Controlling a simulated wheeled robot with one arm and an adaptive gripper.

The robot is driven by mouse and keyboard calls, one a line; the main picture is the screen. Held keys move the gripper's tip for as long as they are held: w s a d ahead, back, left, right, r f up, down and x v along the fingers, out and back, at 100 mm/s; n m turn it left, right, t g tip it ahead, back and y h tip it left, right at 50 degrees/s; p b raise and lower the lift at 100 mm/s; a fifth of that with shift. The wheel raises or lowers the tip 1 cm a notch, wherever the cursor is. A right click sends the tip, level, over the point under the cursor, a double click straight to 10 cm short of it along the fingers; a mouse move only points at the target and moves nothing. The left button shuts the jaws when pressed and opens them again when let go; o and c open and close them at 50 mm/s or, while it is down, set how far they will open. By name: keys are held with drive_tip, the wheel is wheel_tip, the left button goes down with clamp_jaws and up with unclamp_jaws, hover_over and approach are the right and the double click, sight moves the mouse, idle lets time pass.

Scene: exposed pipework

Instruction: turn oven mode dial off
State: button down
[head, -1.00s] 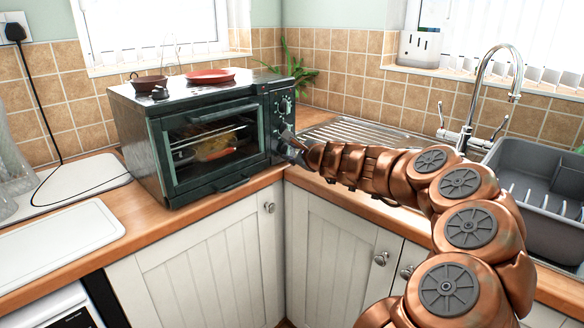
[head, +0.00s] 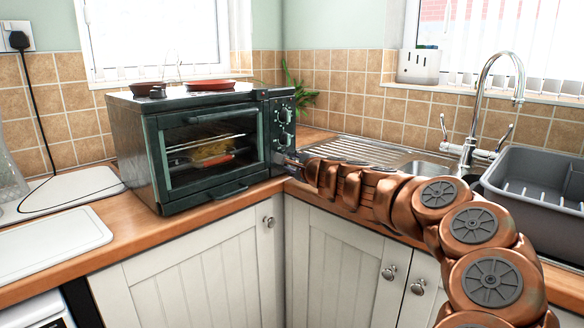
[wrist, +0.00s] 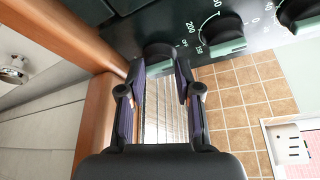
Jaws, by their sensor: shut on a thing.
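The dark green oven (head: 200,150) stands on the counter, its glass door shut. Its control panel (head: 283,122) is on the right of its front, with two dials in plain view in the head view, an upper dial (head: 285,115) and one below it (head: 286,139). My gripper (wrist: 157,76) is shut on the lowest dial (wrist: 159,54), with one finger on each side of it. The head view mostly hides this dial behind my gripper (head: 288,158). A middle dial (wrist: 222,36) shows beside it in the wrist view. I cannot read which dial is the mode dial.
Reddish dishes (head: 210,86) sit on top of the oven. A steel drainer (head: 352,149), a tap (head: 480,110) and a grey dish rack (head: 540,185) are on the right. White boards (head: 50,246) lie on the left counter. Cupboards are below.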

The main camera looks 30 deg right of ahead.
drive_tip(key=c, duration=0.8)
unclamp_jaws()
drive_tip(key=shift+v, duration=6.05)
